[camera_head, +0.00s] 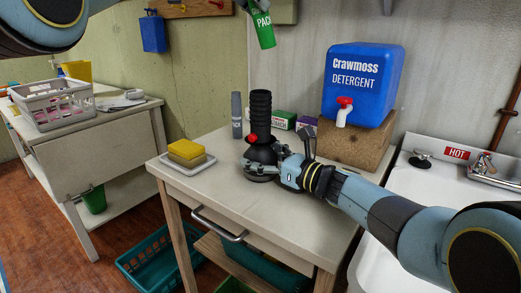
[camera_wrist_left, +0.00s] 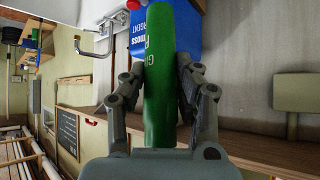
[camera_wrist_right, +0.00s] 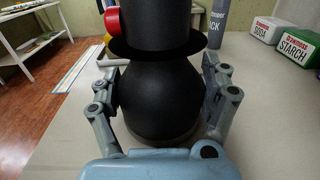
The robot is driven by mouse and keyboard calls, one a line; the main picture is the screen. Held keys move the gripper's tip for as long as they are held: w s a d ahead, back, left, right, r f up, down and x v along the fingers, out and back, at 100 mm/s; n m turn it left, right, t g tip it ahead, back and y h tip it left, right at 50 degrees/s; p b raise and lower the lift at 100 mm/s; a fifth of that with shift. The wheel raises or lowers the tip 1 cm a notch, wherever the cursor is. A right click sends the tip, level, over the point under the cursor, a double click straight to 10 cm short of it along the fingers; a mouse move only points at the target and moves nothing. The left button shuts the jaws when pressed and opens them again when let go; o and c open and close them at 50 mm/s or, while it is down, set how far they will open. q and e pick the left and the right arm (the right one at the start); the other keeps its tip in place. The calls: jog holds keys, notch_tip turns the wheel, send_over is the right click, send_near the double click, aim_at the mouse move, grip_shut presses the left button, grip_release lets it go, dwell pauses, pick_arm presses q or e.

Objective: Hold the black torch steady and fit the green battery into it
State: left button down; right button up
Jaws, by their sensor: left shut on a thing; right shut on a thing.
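The black torch (camera_head: 260,108) stands upright on the table, with a ribbed upper part and a red button on its side. My right gripper (camera_head: 262,166) is shut around its lower part; the right wrist view shows the fingers on both sides of the rounded black body (camera_wrist_right: 160,100). The green battery (camera_head: 264,32) is high above the table, over the torch and apart from it, slightly tilted. The torch's opening is not clearly visible.
A grey tube (camera_head: 237,115) stands left of the torch. A sponge tray (camera_head: 188,171) lies at the table's left. Small boxes (camera_head: 283,120) and the blue detergent container (camera_head: 362,85) on a wooden block are behind. A sink (camera_head: 430,170) is at right.

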aim_at(260, 40)
pick_arm(q)
jog(key=shift+w+a+f+n+t+y, duration=0.1)
jog(key=shift+a+f+n+t+y, duration=0.35)
jog(key=shift+f+n, duration=0.2)
jog(key=shift+w+a+r+n+t+y, duration=0.1)
jog(key=shift+n+t+y, duration=0.35)
jog(key=shift+n, duration=0.3)
jog(key=r, duration=0.1)
jog(key=d+r+n+y, duration=0.2)
jog(key=shift+s, duration=0.25)
jog(key=shift+s+d+y, duration=0.1)
jog(key=shift+y, duration=0.2)
pick_arm(e)
jog(key=shift+d, duration=0.1)
pick_arm(q)
notch_tip(260, 40, down, 10)
jog(key=shift+f, duration=0.2)
jog(key=shift+f, duration=0.45)
jog(key=c, duration=1)
grip_release()
